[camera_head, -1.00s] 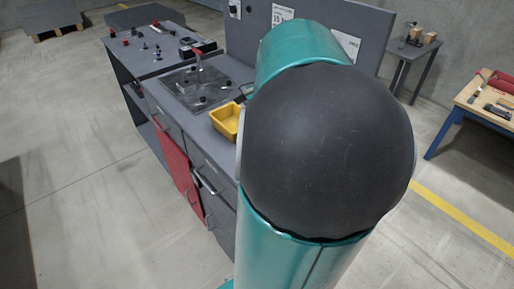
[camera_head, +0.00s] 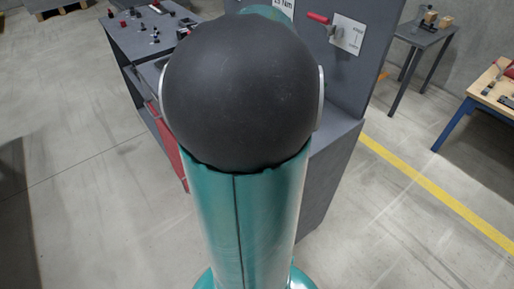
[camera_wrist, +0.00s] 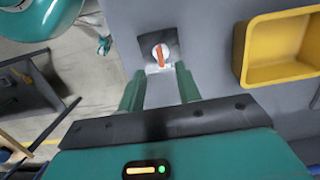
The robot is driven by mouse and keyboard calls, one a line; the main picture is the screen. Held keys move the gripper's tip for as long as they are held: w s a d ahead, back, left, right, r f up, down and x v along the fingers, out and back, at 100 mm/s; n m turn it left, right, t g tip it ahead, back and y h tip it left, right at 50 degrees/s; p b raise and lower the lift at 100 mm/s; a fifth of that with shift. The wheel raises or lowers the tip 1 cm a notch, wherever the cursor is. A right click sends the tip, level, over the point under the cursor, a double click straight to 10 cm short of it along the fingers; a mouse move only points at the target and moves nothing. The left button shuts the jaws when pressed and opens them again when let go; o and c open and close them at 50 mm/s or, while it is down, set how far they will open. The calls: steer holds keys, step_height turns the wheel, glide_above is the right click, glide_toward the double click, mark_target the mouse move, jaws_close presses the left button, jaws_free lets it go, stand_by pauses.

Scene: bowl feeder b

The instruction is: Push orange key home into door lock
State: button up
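In the wrist view a small orange key (camera_wrist: 160,56) shows against a round white piece (camera_wrist: 154,51) on a dark square plate (camera_wrist: 173,41). The plate is on a grey surface. I cannot tell how deep the key sits. My gripper (camera_wrist: 159,74) has its two green fingers spread apart with nothing visible held between them. The fingertips are just short of the plate, one on each side of the key in the picture. In the head view my arm hides the gripper and the key.
A yellow bin (camera_wrist: 244,52) lies right of the key in the wrist view. In the head view a grey upright panel (camera_head: 352,75) carries a red-handled lever (camera_head: 319,18). A small table (camera_head: 425,37) and a wooden-topped bench (camera_head: 478,92) stand right. Open floor (camera_head: 80,200) lies left.

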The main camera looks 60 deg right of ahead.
steer(key=shift+a+f, duration=0.15)
steer(key=shift+f, duration=0.7)
steer(key=f, duration=0.5)
steer(key=shift+w+a+f, duration=0.1)
steer(key=shift+w+a, duration=0.05)
steer(key=shift+a, duration=0.05)
jaws_close()
